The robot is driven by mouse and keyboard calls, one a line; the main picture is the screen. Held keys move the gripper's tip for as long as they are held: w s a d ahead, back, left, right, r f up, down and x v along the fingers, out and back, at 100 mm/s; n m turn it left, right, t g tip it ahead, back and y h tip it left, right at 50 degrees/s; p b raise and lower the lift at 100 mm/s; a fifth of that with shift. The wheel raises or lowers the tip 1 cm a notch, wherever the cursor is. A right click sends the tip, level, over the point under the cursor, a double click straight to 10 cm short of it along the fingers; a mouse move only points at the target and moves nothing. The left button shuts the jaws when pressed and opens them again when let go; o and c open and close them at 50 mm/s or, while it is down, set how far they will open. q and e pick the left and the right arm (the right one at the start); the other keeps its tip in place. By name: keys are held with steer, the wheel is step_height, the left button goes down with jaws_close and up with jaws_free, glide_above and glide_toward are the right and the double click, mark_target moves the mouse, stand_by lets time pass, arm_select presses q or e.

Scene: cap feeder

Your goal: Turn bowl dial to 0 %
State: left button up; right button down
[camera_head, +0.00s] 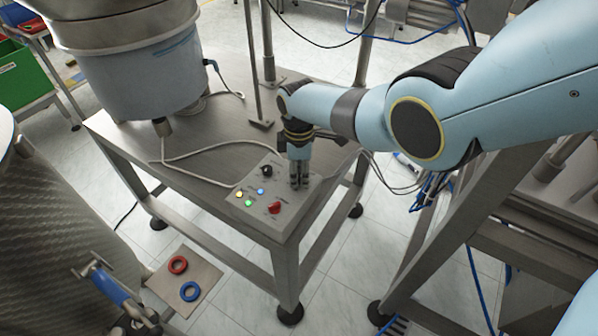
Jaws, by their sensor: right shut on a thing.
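The grey control panel (247,212) lies on the steel table's front corner. It carries a black knob (267,171), a red knob (275,208) and several small coloured buttons. My right gripper (299,184) points down at the panel's right part, right of the black knob. Its fingers are shut on a dial there, taken to be the bowl dial. The fingers hide this dial, so its pointer and setting cannot be read. The feeder bowl (145,75) stands at the back left of the table. My left gripper is not in view.
The steel table (215,130) has bare room behind the panel, crossed by a grey cable. An upright rod (254,70) stands behind my right gripper. A plate (205,272) with a red ring (177,265) and a blue ring (190,291) is at lower left.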

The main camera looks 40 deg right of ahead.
mark_target(299, 176)
stand_by(0.4)
steer(key=c, duration=1.1)
jaws_free()
step_height(299, 176, up, 12)
steer(key=shift+r, duration=0.1)
